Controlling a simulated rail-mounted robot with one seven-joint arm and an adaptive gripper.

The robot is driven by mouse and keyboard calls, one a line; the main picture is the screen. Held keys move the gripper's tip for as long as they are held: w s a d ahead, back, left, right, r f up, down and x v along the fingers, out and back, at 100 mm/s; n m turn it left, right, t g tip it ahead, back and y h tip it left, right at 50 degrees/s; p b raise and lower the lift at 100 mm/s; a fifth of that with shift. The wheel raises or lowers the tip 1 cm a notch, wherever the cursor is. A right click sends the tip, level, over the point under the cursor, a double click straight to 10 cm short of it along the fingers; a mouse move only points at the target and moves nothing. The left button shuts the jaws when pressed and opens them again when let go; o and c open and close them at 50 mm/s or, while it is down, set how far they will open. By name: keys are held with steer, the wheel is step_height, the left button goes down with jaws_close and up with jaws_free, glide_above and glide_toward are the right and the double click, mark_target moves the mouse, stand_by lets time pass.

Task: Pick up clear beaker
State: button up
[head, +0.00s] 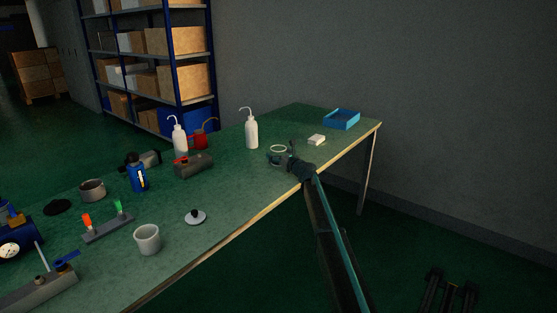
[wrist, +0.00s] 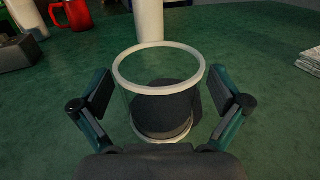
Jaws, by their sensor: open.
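The clear beaker (wrist: 160,88) stands upright on the green bench top, with a pale rim and see-through walls. In the wrist view it sits in the middle, between the two spread fingers of my gripper (wrist: 160,106). The fingers are apart from its walls, one on each side. In the head view the beaker (head: 278,150) shows mostly as a pale rim, partly hidden by my gripper (head: 281,158). My gripper is open and holds nothing.
A white wash bottle (head: 251,132) stands just behind the beaker. The bench's front edge (head: 258,214) runs close by.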

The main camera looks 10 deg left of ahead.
steer(key=c, duration=1.3)
steer(key=shift+r, duration=0.15)
